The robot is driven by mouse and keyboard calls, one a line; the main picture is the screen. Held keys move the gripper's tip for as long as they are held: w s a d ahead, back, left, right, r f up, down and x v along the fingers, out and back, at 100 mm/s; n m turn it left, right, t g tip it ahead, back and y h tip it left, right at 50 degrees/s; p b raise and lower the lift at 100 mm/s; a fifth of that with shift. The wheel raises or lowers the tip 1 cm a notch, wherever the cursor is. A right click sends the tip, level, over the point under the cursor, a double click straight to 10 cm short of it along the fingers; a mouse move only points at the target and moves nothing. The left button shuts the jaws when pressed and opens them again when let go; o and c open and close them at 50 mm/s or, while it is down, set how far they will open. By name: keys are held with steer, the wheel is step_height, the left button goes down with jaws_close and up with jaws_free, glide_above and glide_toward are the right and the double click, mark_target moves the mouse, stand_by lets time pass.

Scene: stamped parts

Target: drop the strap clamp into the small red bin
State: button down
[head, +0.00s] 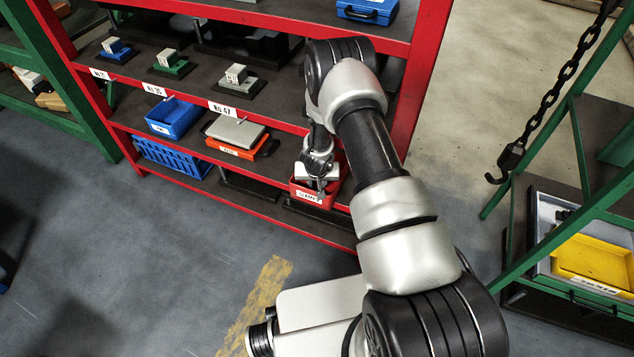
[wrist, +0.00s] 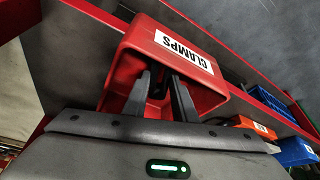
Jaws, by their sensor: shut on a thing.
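The small red bin (head: 335,187), labelled CLAMPS, sits on the lower shelf of the red rack. It fills the middle of the wrist view (wrist: 136,48), its label upside down there. My gripper (head: 319,186) reaches down at the bin from above. In the wrist view its two dark fingers (wrist: 160,80) point into the bin's opening with a narrow gap between them. My gripper is shut on the strap clamp, which I can hardly make out between the fingers. The fingers and the bin's walls hide most of the bin's inside.
The rack's upper shelf (head: 270,101) lies close above my gripper. A hook on a chain (head: 510,157) hangs at the right, near a green rack.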

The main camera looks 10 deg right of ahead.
steer(key=shift+w+r, duration=0.1)
steer(key=shift+f+b, duration=0.65)
steer(key=c, duration=1.5)
jaws_free()
steer(key=shift+o, duration=0.2)
steer(key=shift+r+p, duration=0.55)
steer(key=p+v, duration=0.3)
steer(key=v, duration=0.9)
